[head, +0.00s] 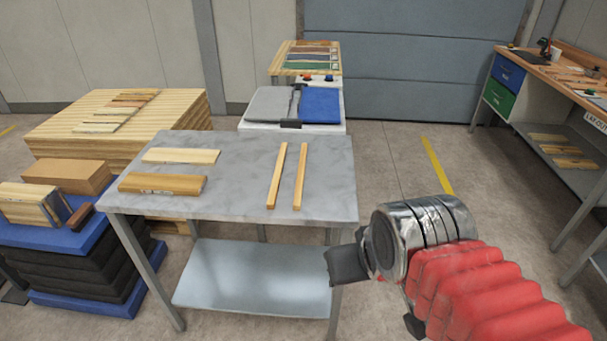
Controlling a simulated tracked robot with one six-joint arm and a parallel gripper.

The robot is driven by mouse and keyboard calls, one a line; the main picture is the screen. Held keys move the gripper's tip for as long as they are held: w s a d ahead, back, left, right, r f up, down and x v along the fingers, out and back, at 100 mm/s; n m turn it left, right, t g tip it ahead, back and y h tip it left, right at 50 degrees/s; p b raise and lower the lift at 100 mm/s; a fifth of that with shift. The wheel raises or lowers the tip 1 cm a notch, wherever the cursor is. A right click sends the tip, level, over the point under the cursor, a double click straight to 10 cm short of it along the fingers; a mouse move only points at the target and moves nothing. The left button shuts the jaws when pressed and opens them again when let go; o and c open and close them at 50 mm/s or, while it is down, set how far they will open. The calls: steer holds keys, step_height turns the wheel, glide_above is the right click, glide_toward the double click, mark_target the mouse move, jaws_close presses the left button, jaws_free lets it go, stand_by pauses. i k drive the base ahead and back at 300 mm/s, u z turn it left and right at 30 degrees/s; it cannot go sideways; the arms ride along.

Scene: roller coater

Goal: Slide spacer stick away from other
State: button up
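Two thin light-wood spacer sticks lie on the grey-topped table, running roughly front to back. The left stick (277,176) and the right stick (300,177) are apart, with a narrow strip of bare tabletop between them. The gap is a little wider at the front or about even. My gripper (347,265) is at the lower right, in front of the table's right front corner and clear of both sticks. Only a dark finger part shows beyond my silver wrist; whether it is open cannot be seen.
On the table (230,200), a pale board (181,156) and a thicker brown board (162,184) lie at the left. The tabletop between boards and sticks is bare. Behind stands a coater with grey and blue covers (321,106). A workbench (560,72) stands at right; stacked wood (60,130) at left.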

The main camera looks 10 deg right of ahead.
mark_target(297, 204)
steer(key=k, duration=0.65)
steer(key=u, duration=0.25)
steer(key=i, duration=0.4)
steer(key=u, duration=0.5)
steer(key=i, duration=1.2)
steer(key=z, duration=0.1)
